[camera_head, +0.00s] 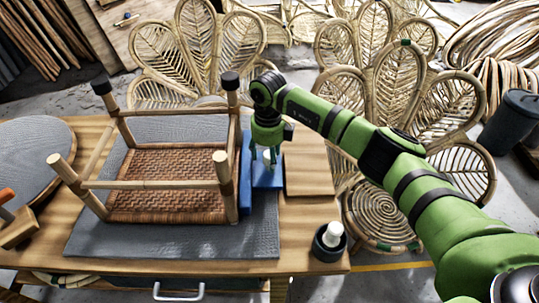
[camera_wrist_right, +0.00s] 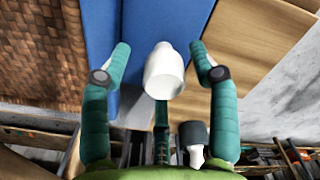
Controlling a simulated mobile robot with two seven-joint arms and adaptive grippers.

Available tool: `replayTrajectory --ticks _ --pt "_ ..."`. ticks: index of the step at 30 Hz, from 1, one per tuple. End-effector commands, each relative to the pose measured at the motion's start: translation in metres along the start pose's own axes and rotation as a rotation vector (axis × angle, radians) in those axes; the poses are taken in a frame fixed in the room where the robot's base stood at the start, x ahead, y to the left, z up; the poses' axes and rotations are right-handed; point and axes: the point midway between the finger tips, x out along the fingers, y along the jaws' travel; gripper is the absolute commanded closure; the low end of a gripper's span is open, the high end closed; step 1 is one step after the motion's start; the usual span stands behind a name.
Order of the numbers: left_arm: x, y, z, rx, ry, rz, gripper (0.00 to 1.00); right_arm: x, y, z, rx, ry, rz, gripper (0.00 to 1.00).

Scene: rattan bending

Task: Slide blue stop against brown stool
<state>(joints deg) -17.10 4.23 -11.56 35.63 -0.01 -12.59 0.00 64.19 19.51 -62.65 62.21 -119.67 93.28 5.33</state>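The brown stool (camera_head: 170,180) lies upside down with its legs up, its woven seat on the grey mat; the seat also shows in the wrist view (camera_wrist_right: 35,55). The blue stop (camera_head: 245,175) stands along the stool's right side, close to it; whether they touch I cannot tell. Its blue surface fills the middle of the wrist view (camera_wrist_right: 150,20). My right gripper (camera_head: 263,155) is above the stop, fingers pointing down. In the wrist view its fingers (camera_wrist_right: 160,50) are spread on both sides of a white knob (camera_wrist_right: 163,72), with gaps visible. My left gripper is not in view.
A wooden board (camera_head: 306,170) lies right of the stop. A dark cup with a white bottle (camera_head: 330,240) stands at the table's front right corner. The grey mat (camera_head: 180,240) is clear in front of the stool. Rattan chairs (camera_head: 400,90) stand behind and right.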

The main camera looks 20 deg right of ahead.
Motion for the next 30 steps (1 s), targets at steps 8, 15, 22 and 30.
replayTrajectory --ticks 8,15,22,30 --pt "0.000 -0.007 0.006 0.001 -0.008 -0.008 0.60 -0.009 -0.002 0.000 0.001 0.000 -0.003 0.40" --pt "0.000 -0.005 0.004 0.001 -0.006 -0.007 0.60 -0.055 -0.001 0.001 0.000 -0.003 -0.004 0.40" --pt "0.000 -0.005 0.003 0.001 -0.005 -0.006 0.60 -0.099 -0.001 0.001 0.000 -0.002 -0.003 0.40" --pt "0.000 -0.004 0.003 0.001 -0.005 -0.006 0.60 -0.120 0.000 0.000 0.000 0.002 -0.001 0.40"
